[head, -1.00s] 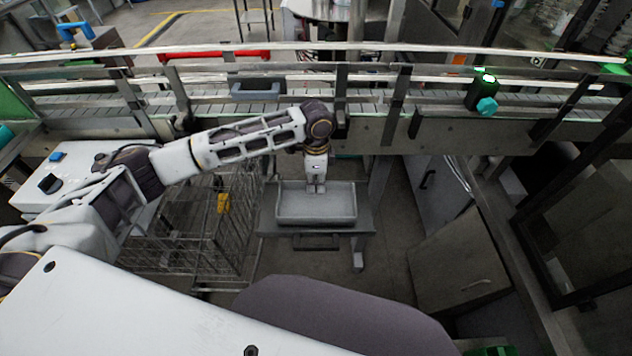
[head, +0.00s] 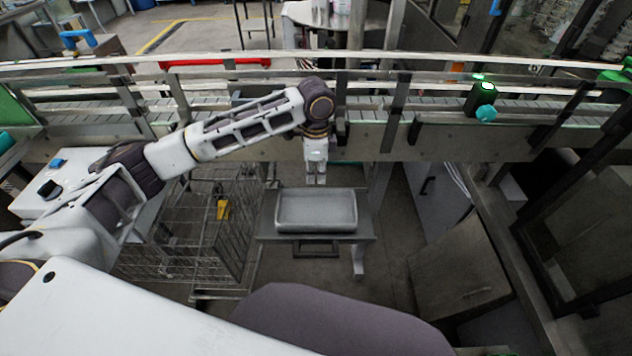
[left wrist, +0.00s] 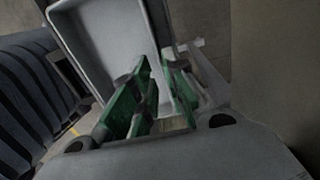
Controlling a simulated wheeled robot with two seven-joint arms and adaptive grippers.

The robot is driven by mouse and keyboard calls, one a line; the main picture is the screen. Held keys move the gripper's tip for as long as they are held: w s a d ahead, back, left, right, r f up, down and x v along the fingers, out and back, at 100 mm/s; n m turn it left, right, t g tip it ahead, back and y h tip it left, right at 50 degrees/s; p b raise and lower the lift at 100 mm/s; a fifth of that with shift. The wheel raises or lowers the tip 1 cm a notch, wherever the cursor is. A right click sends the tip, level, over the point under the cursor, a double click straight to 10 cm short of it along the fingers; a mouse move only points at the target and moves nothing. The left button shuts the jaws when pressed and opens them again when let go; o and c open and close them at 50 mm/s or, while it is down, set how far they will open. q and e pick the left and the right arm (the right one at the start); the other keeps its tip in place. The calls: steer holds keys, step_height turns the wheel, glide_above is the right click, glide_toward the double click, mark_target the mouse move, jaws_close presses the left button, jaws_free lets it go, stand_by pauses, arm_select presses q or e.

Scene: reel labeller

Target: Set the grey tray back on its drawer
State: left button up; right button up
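The grey tray (head: 316,225) lies flat and empty on a grey drawer-like stand (head: 366,226) below the conveyor. My left gripper (head: 316,182) points down just beyond the tray's far rim, and appears clear of it. My right gripper is not in view.
The conveyor (head: 230,145) crosses above and behind the tray, with my left arm reaching in front of it. A wire cage cart (head: 190,240) stands left of the stand. A grey cabinet (head: 460,265) stands to the right. Open floor (head: 385,275) lies between.

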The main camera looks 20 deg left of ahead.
arm_select(q)
steer(key=shift+r, duration=2.6)
stand_by(0.3)
jaws_close()
